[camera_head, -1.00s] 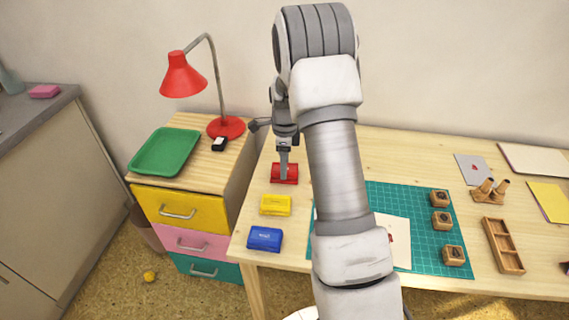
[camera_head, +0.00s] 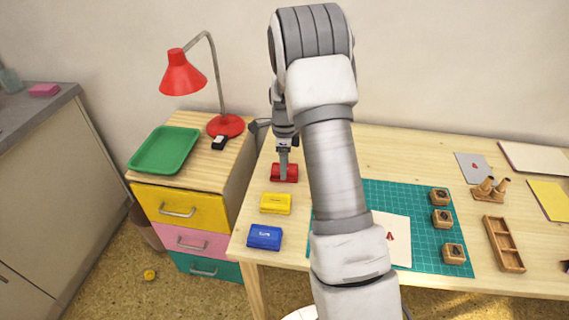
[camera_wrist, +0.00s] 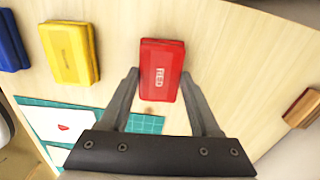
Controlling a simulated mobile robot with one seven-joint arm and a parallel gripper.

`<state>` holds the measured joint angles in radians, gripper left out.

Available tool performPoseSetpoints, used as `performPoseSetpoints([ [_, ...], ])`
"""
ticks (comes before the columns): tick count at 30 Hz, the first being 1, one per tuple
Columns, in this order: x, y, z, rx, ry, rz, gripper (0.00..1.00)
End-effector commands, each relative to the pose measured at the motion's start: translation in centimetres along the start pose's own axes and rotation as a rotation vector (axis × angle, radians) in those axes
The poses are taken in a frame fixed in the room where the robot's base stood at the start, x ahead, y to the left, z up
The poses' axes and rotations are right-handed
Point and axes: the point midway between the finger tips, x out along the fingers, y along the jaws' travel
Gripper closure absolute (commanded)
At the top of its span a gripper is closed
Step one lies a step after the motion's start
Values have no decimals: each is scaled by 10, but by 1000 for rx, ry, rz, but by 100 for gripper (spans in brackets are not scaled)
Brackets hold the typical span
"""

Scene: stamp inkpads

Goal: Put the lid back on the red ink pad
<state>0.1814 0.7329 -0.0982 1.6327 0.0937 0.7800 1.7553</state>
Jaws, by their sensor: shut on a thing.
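The red ink pad (camera_head: 291,178) sits at the table's back left corner, behind the yellow and blue pads. Its red lid (camera_wrist: 163,62), marked "RED", faces the camera in the wrist view. My gripper (camera_wrist: 160,76) has one finger on each long side of the lid and is shut on it. In the head view my gripper (camera_head: 284,168) points down onto the red pad. The lid lies over the pad and looks level with it. Whether it is fully seated cannot be told, as the seam is not clear.
A yellow pad (camera_head: 276,204) and a blue pad (camera_head: 265,238) stand in front, both closed. The green cutting mat (camera_head: 400,196), with a paper and wooden stamps, lies to the right. A red lamp (camera_head: 225,126) and green tray (camera_head: 165,150) stand on the drawer unit.

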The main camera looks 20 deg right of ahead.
Motion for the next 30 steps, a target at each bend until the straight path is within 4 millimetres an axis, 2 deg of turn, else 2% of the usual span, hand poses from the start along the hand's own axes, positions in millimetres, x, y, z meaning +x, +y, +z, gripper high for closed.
performPoseSetpoints([
  [25, 2, 0, -1, 3, 0, 0, 88],
  [26, 2, 0, -1, 3, 0, 0, 34],
  [30, 2, 0, -1, 3, 0, 0, 9],
])
